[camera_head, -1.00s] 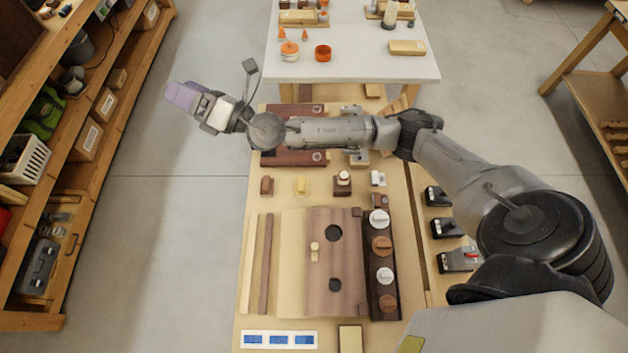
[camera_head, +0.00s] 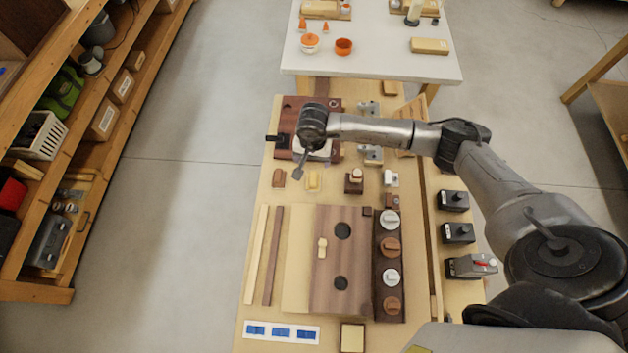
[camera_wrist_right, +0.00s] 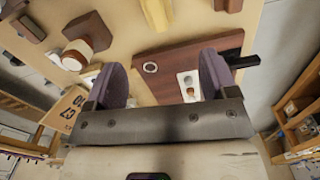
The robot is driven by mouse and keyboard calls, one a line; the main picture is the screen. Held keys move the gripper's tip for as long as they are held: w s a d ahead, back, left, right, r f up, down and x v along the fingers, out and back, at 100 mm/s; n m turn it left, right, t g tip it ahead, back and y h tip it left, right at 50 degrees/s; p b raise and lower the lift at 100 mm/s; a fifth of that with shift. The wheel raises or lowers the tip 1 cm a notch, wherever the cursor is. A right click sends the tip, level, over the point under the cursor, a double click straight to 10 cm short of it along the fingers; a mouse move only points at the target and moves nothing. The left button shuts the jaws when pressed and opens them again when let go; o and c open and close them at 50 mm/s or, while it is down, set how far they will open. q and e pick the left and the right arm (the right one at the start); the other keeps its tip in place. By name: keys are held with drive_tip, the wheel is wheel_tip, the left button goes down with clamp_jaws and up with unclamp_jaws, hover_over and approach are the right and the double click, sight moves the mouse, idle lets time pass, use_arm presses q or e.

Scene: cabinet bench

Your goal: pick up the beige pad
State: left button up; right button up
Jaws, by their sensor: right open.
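A flat beige pad with a dark rim (camera_head: 352,338) lies at the bench's front edge in the head view. A beige block (camera_head: 430,46) lies on the white table; I cannot tell for certain which of the two is the beige pad. My right gripper (camera_head: 312,152) points down over the dark brown board at the far part of the bench, well away from both. In the right wrist view its purple fingers (camera_wrist_right: 163,80) are spread, with nothing held between them. The brown board (camera_wrist_right: 158,60) with a white plate shows beyond the fingers. My left gripper is out of view.
A wooden panel with two holes (camera_head: 328,262) and a dark strip of round knobs (camera_head: 388,301) fill the near bench. Small blocks (camera_head: 313,181) stand in a row behind them. Black switch boxes (camera_head: 456,233) line the right. Shelves (camera_head: 105,120) stand left across clear floor.

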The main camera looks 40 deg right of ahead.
sight(313, 178)
drive_tip(key=shift+n, duration=0.6)
wheel_tip(313, 178, down, 14)
drive_tip(key=shift+s+r, duration=0.1)
idle(0.4)
drive_tip(key=c, duration=1)
drive_tip(key=shift+r, duration=5.05)
